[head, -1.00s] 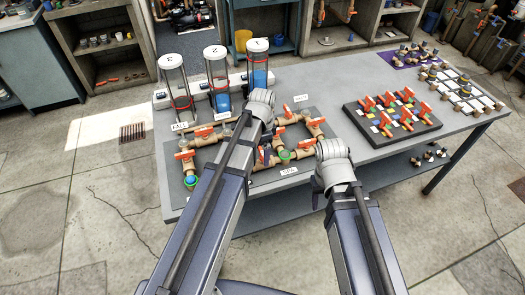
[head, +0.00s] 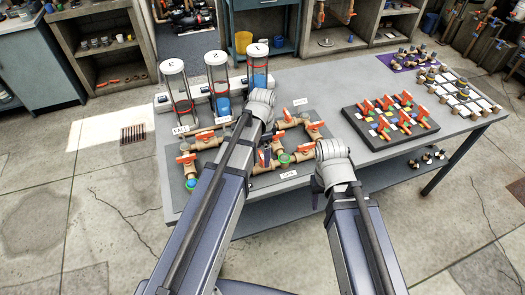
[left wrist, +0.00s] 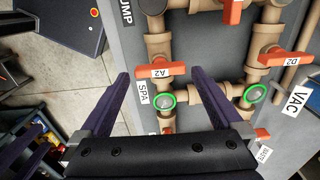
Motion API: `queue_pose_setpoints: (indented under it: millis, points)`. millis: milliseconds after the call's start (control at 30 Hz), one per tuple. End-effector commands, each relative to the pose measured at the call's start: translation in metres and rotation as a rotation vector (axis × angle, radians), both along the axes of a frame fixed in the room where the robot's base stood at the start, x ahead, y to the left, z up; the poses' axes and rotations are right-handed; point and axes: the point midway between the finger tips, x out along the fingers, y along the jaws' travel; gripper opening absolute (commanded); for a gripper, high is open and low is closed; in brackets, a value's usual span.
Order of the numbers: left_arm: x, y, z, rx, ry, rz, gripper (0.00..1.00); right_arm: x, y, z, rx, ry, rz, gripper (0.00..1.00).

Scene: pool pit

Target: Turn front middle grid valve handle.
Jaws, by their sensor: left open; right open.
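The pipe grid (head: 213,143), brown pipes with orange valve handles, lies on a dark board on the table. My left gripper (head: 264,152) is over its middle, partly hidden behind my left arm. In the left wrist view the left gripper (left wrist: 158,74) is open, its purple fingers spread. An orange handle marked A2 (left wrist: 160,69) shows between the fingertips, crosswise to its pipe; I cannot tell any contact. Another handle, D2 (left wrist: 287,57), is to the right. My right gripper (head: 317,190) shows only as a small dark part beside my right wrist, off the table's front.
Clear tubes (head: 219,85) stand behind the grid. A black board with orange handles (head: 392,118) lies to the right on the table (head: 312,88). A purple mat (head: 400,60) with small parts is at the back right. Green-ringed gauges (left wrist: 255,94) sit on the grid pipes.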

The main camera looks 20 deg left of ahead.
Motion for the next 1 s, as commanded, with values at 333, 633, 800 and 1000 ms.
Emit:
queue_pose_setpoints:
  millis: [333, 633, 800, 1000]
  points:
    - [0.000, 0.000, 0.052, 0.000, 0.000, -0.001, 1.00, 0.000, 0.000, 0.052, 0.000, 0.000, 0.002, 0.50]
    - [0.000, 0.000, 0.056, 0.000, 0.000, -0.001, 1.00, 0.000, 0.000, 0.056, 0.000, 0.000, 0.002, 0.50]
    - [0.000, 0.000, 0.056, 0.000, 0.000, -0.001, 1.00, 0.000, 0.000, 0.056, 0.000, 0.000, 0.002, 0.50]
    - [-0.001, -0.001, 0.056, 0.001, 0.001, 0.002, 1.00, 0.000, 0.000, 0.056, 0.000, 0.000, 0.002, 0.50]
